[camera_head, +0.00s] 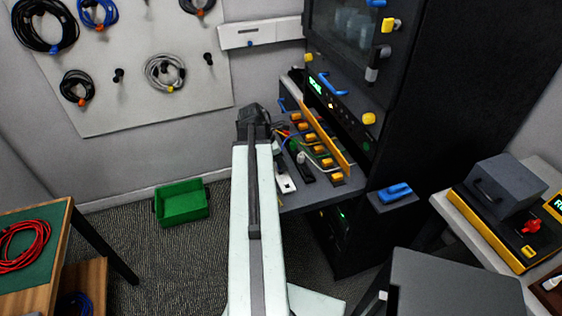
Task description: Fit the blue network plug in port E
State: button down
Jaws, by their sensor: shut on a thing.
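My gripper (252,119) is at the far end of my pale arm, over the left edge of the grey bench in front of the black cabinet. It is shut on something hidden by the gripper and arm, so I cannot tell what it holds. A row of orange blocks (313,149) with cables runs along the bench, right of my gripper and apart from it. I cannot read any port letters, so port E cannot be picked out. No blue network plug can be made out for certain; a thin blue cable shows just right of the gripper.
The black cabinet (462,85) with yellow and blue handles rises behind the bench. A blue item (397,190) lies on a small grey ledge at the right. A green bin (182,204) stands on the floor. Coiled cables hang on the wall board (130,105). Tables flank both sides.

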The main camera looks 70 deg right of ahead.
jog(key=shift+f+b, duration=0.95)
jog(key=shift+f, duration=0.05)
dwell(1.0)
dwell(0.3)
jog(key=c, duration=0.7)
grip_release()
jog(key=shift+r, duration=0.15)
notch_tip(320, 180, up, 7)
jog(key=p, duration=0.7)
